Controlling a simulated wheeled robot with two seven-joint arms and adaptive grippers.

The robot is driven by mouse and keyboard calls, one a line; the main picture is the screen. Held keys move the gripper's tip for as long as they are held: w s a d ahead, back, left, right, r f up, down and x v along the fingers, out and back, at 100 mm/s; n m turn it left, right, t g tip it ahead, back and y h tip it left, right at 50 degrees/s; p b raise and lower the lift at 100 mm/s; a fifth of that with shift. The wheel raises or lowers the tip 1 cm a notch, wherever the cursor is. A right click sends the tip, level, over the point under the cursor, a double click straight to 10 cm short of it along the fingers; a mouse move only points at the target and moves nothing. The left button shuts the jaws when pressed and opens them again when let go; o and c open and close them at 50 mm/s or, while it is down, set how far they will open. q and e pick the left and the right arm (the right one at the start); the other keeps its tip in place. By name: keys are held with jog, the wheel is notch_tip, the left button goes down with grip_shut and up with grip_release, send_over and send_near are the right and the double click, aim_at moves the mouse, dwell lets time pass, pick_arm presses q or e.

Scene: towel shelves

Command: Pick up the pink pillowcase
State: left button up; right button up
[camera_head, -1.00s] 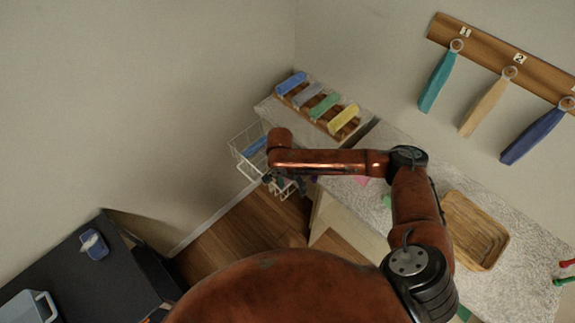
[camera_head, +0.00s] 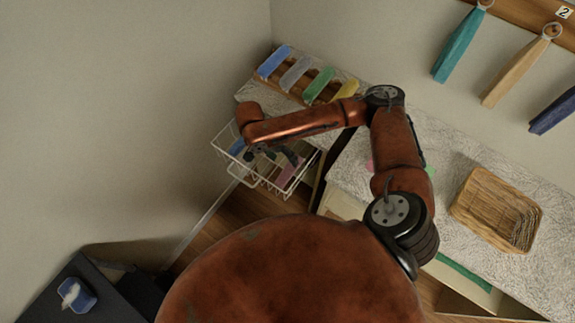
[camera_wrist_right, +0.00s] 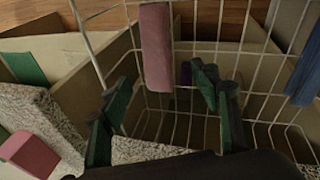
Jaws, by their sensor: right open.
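A dusty-pink folded cloth (camera_wrist_right: 157,50), which looks like the pink pillowcase, sits at the white wire basket (camera_wrist_right: 190,110) in the right wrist view. In the head view it shows in the basket (camera_head: 258,180) as a pink strip (camera_head: 289,172). My right gripper (camera_wrist_right: 163,100) is open, its dark green fingers apart and nothing between them. The cloth lies beyond the fingertips, roughly between them in the picture; I see no contact. In the head view the right gripper (camera_head: 270,155) is small and dark above the basket. My left gripper is not in view.
A second pink piece (camera_wrist_right: 30,153) lies on the speckled counter. A blue cloth (camera_wrist_right: 305,70) hangs at the basket's right in the wrist view. A wicker tray (camera_head: 497,210) stands on the counter. Folded cloths lie on a wooden rack (camera_head: 310,80). An open drawer (camera_head: 465,275) juts out.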

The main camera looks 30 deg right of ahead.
aim_at(290, 167)
jog(key=shift+s+d+f, duration=0.2)
jog(key=shift+s+f, duration=0.05)
jog(key=shift+f, duration=0.15)
jog(key=shift+s+d+f, duration=0.15)
jog(key=shift+s+f, duration=0.05)
jog(key=shift+f, duration=0.2)
jog(key=shift+d+f+b, duration=0.1)
jog(key=shift+f+b, duration=0.25)
jog(key=b+x, duration=0.1)
jog(key=x, duration=0.3)
jog(key=shift+f+b, duration=0.1)
jog(key=shift+b, duration=0.2)
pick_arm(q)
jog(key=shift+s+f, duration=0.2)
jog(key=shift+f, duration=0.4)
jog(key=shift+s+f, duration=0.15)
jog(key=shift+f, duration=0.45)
pick_arm(e)
jog(key=shift+c, duration=0.2)
jog(key=c, duration=0.9)
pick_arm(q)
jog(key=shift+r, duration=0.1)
